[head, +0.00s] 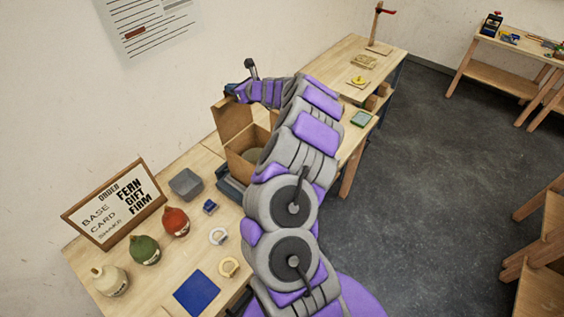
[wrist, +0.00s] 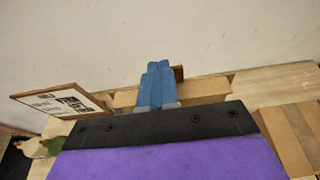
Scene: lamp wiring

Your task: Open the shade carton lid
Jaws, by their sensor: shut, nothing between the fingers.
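The brown shade carton (head: 243,158) stands on the long wooden bench, partly hidden behind my arm. Its lid (head: 232,118) stands up roughly vertical on the wall side, and the carton's top is open, with something pale and round inside. My gripper (head: 231,90) is at the lid's upper edge; contact cannot be told. In the wrist view its blue fingers (wrist: 158,85) are together and empty, with a brown cardboard strip (wrist: 205,88), likely the lid edge, just beyond them.
A framed order sign (head: 115,203), a grey bin (head: 186,183) and green (head: 145,250), red (head: 175,221) and cream (head: 110,280) lamp bases stand on the near bench. A blue mat (head: 197,291) lies in front.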

